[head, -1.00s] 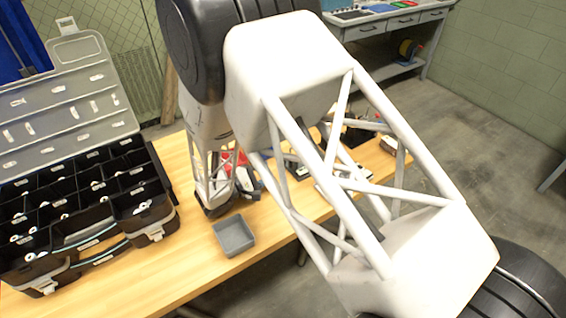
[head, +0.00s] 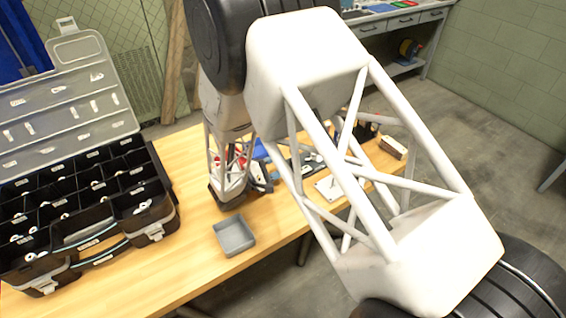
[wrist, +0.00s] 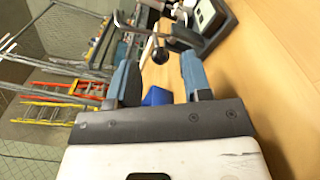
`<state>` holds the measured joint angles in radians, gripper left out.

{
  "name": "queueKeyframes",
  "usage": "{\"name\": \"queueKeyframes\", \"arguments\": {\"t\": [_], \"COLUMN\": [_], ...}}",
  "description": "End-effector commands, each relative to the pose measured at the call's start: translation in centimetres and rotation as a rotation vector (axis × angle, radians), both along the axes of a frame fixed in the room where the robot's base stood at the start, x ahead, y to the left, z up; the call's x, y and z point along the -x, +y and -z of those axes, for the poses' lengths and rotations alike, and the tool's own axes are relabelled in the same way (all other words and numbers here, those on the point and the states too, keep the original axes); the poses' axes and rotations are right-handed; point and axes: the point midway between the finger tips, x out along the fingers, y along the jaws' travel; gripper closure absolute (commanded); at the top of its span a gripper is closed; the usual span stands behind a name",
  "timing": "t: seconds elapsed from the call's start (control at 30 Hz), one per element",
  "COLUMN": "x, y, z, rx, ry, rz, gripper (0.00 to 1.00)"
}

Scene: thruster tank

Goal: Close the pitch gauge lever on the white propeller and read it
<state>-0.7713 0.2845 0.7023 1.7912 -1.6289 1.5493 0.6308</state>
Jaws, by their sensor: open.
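My gripper (wrist: 160,62) is open in the wrist view, with one blue-grey finger on each side and nothing held. A rod with a round black knob (wrist: 160,55) shows between the fingertips; I cannot tell whether it touches them. The rod leads toward a dark device with a pale face (wrist: 206,14) at the top, which may be the pitch gauge. In the head view my gripper (head: 262,177) is low over the bench, partly hidden by my arm. I cannot make out the white propeller; my arm covers much of that part of the bench.
A black compartment case (head: 150,232) with a raised grey lid stands on the left of the wooden bench (head: 190,265). A grey tray (head: 233,236) sits near the front edge. A small blue object (wrist: 156,96) shows beyond the gripper base. A pale flat plate (head: 328,188) lies behind my arm.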

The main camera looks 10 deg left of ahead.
Motion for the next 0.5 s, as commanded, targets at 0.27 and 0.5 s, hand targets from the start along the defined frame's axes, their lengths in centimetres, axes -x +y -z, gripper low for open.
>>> {"name": "queueKeyframes", "arguments": {"t": [0.27, 0.5], "x": [-1.9, -2.4], "y": [-1.7, -2.2], "z": [0.0, 0.0], "rx": [-0.001, -0.001], "ry": [0.001, 0.001], "rz": [0.000, 0.001], "gripper": [0.55, 0.55]}}
